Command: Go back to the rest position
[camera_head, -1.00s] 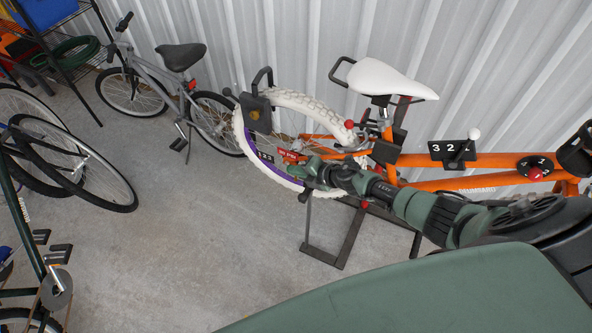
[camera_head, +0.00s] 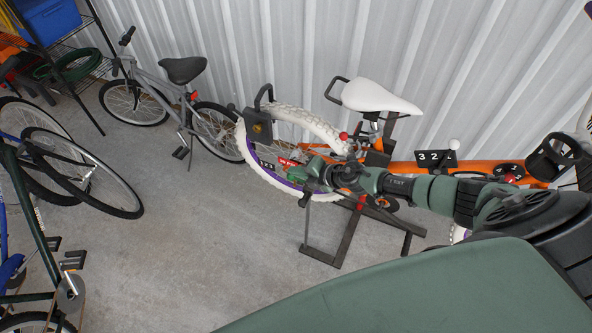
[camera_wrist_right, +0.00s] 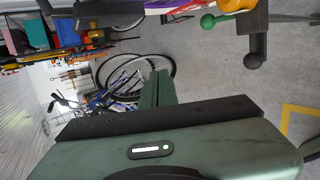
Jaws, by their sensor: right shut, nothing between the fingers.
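My right arm reaches in from the right in the head view. Its gripper (camera_head: 305,192) is beside the rear wheel of an orange bicycle (camera_head: 405,169). In the right wrist view my right gripper (camera_wrist_right: 158,88) has its green fingers together, with nothing held between them. My left gripper is not in view. The orange bicycle has a white saddle (camera_head: 375,97) and a white-and-purple rear tire (camera_head: 244,150). My arm hides part of its frame. Whether my gripper touches the wheel, I cannot tell.
A dark stand (camera_head: 345,240) is under the orange bicycle. A grey bicycle (camera_head: 160,85) leans near the corrugated wall (camera_head: 240,45). More bicycles (camera_head: 85,180) are at the left, near a shelf rack (camera_head: 75,50). The concrete floor (camera_head: 210,240) between them is clear.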

